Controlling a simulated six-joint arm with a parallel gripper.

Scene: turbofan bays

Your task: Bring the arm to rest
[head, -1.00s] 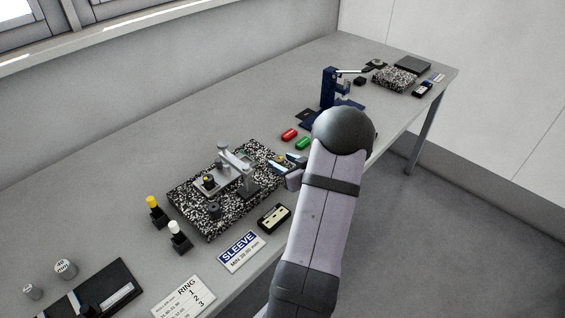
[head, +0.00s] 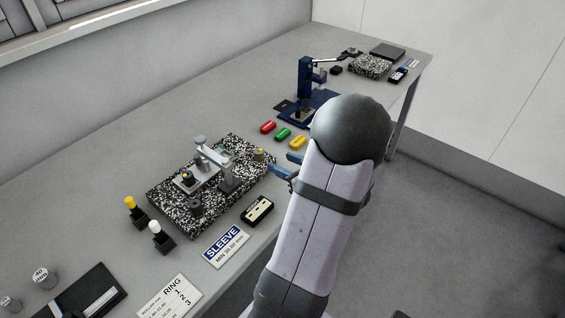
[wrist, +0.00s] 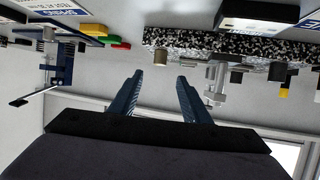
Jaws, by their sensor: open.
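My gripper (head: 284,165) is at the front edge of the bench, to the right of the speckled plate, partly hidden behind my arm. In the wrist view its two blue fingers (wrist: 158,95) are apart with nothing between them. The speckled granite plate (head: 165,208) lies on the bench and carries a grey gauge stand (head: 213,155) and small cylindrical parts. The wrist view shows the bench upside down, with the plate (wrist: 190,40) along the top.
A blue press (head: 306,80) stands further back. Red (head: 268,127), green (head: 283,134) and yellow (head: 299,142) pieces lie before it. A black gauge box (head: 257,211), a SLEEVE card (head: 226,246) and yellow and white-topped posts (head: 130,203) sit nearer. Floor space right of the bench is free.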

